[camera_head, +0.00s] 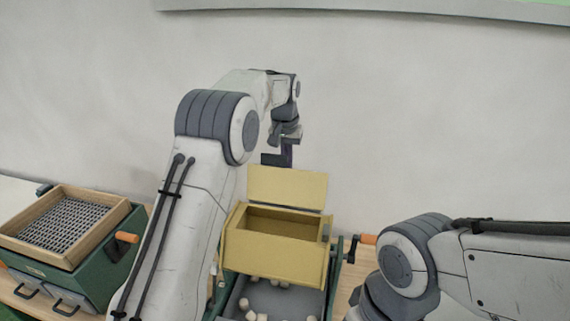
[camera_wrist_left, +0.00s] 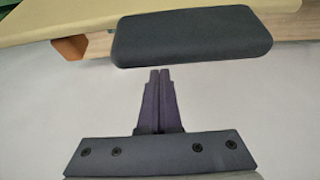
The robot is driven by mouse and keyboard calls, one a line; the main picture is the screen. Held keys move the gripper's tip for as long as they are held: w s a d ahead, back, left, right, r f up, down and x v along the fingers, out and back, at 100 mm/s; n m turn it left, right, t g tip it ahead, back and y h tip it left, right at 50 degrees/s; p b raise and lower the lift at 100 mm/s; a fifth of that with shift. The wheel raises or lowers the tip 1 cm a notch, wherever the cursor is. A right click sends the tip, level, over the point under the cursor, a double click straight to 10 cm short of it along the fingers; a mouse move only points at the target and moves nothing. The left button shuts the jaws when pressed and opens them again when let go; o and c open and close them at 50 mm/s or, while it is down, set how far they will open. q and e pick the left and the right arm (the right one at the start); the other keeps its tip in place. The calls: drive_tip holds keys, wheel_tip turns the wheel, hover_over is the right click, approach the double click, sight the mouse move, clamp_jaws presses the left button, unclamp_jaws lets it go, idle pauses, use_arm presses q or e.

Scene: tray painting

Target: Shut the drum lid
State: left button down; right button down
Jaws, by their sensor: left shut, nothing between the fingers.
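The yellow drum (camera_head: 275,251) is a box with an open top, in the middle of the head view. Its lid (camera_head: 287,187) stands raised at the back, and the dark inside shows. My left gripper (camera_head: 287,152) is just above and behind the lid's upper edge, fingers pointing down. In the left wrist view its fingers (camera_wrist_left: 160,80) are shut and empty. A dark rounded block (camera_wrist_left: 190,36) lies just beyond the fingertips there, below a pale yellow surface; I cannot tell whether they touch. My right arm shows at the lower right, but its gripper is out of view.
A crank with an orange handle (camera_head: 368,239) sticks out right of the drum. A grey tray (camera_head: 283,300) with several pale lumps lies below it. At left, a green box (camera_head: 96,278) carries a wood-framed sieve (camera_head: 117,214). A pale wall stands behind.

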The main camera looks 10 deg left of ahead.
sight(285, 166)
use_arm(q)
drive_tip(key=s, duration=0.1)
drive_tip(key=s+r+p, duration=0.1)
drive_tip(key=s, duration=0.1)
drive_tip(key=shift+s+p, duration=0.2)
drive_tip(key=shift+p, duration=0.1)
idle(0.3)
